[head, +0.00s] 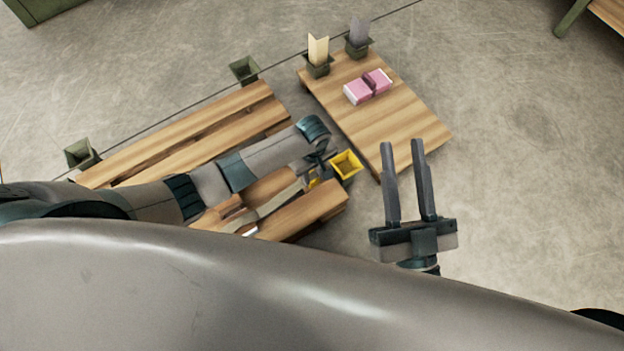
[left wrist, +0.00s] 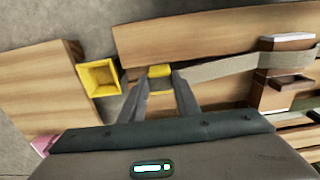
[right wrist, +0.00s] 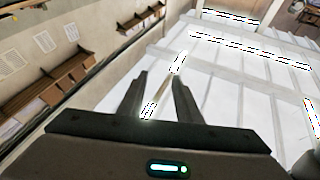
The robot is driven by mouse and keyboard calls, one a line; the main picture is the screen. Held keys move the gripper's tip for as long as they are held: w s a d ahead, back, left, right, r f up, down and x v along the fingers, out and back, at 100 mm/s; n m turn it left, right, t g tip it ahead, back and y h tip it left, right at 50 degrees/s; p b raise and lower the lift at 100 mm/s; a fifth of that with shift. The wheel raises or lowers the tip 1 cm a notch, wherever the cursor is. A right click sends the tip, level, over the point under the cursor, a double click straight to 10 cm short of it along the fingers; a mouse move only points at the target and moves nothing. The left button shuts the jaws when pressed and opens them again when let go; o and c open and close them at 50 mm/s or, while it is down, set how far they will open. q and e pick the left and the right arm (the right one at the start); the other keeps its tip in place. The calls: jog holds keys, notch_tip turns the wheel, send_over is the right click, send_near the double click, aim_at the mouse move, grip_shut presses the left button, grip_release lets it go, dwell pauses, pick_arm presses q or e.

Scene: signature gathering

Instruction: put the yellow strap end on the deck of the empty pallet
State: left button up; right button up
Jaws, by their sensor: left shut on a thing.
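The yellow strap end (left wrist: 159,72) sits between the fingertips of my left gripper (left wrist: 161,80), which is shut on it; in the head view a bit of its yellow (head: 314,182) shows below the gripper (head: 322,168). A grey-beige strap (left wrist: 222,66) runs from it across the boards to the right. The slatted wooden pallet (head: 192,128) lies under my left arm, which hides part of its deck. I cannot tell whether the strap end touches a board. My right gripper (head: 402,146) is open and empty, over the floor right of the pallet; it also shows in the right wrist view (right wrist: 160,78).
A yellow square cup (head: 346,165) is beside the left gripper, at the pallet's corner. A wooden platform (head: 405,115) holds pink-and-white packs (head: 368,86). Green square holders (head: 244,69) stand behind, two with upright cards (head: 318,48). A brown block (left wrist: 272,95) sits by the strap.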

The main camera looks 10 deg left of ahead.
aim_at(312, 177)
pick_arm(q)
jog(key=shift+a+f, duration=0.1)
pick_arm(e)
jog(key=shift+r, duration=0.1)
